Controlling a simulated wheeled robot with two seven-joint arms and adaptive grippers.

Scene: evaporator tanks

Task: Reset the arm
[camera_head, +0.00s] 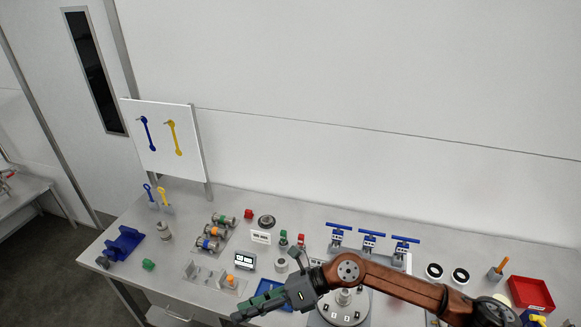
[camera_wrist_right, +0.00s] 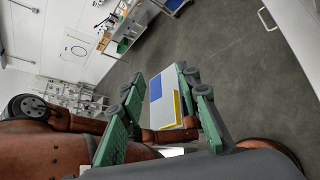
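My right arm (camera_head: 390,281) comes in from the right in the head view and stretches over the front of the bench. My right gripper (camera_head: 256,305), green-fingered, points left near the bench's front edge. In the right wrist view its green fingers (camera_wrist_right: 160,85) stand apart. A pale panel with blue and yellow patches (camera_wrist_right: 168,98) shows between them, with floor visible beside it; I see no grip on it. My left arm and gripper are out of view.
Below the right arm is a round grey fixture (camera_head: 325,312). Blue-handled valves (camera_head: 370,238) stand behind it, and a red tray (camera_head: 531,292) lies at the right. Coloured cylinders (camera_head: 212,231) and a blue holder (camera_head: 124,243) are at the left. A tool board (camera_head: 168,160) stands behind.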

